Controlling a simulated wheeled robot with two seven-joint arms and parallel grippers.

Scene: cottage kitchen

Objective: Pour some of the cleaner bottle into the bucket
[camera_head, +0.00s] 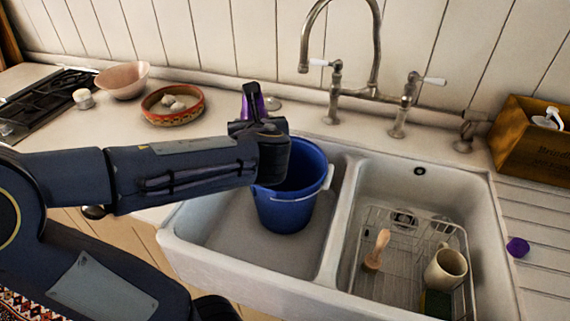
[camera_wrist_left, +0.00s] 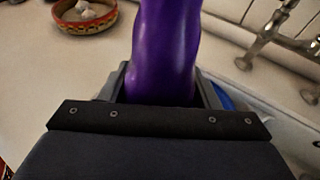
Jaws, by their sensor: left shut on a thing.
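The purple cleaner bottle (camera_wrist_left: 164,45) is between the fingers of my left gripper (camera_wrist_left: 163,88), which is shut on it. In the head view only a small part of the bottle (camera_head: 254,98) shows above my left gripper (camera_head: 258,118); the arm hides the rest. The blue bucket (camera_head: 286,212) stands upright in the left basin of the sink. My left gripper is at the bucket's back left rim in the picture, partly covering its opening. I cannot see liquid. A purple cap (camera_head: 517,247) lies on the drainboard at the right. My right gripper is not in view.
A tall tap (camera_head: 376,60) rises behind the sink (camera_head: 344,225). The right basin holds a wire rack (camera_head: 400,262) with a brush (camera_head: 377,250) and a mug (camera_head: 445,269). A patterned bowl (camera_head: 172,118), a pink bowl (camera_head: 122,80) and a hob (camera_head: 45,95) are left. A wooden crate (camera_head: 520,140) stands right.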

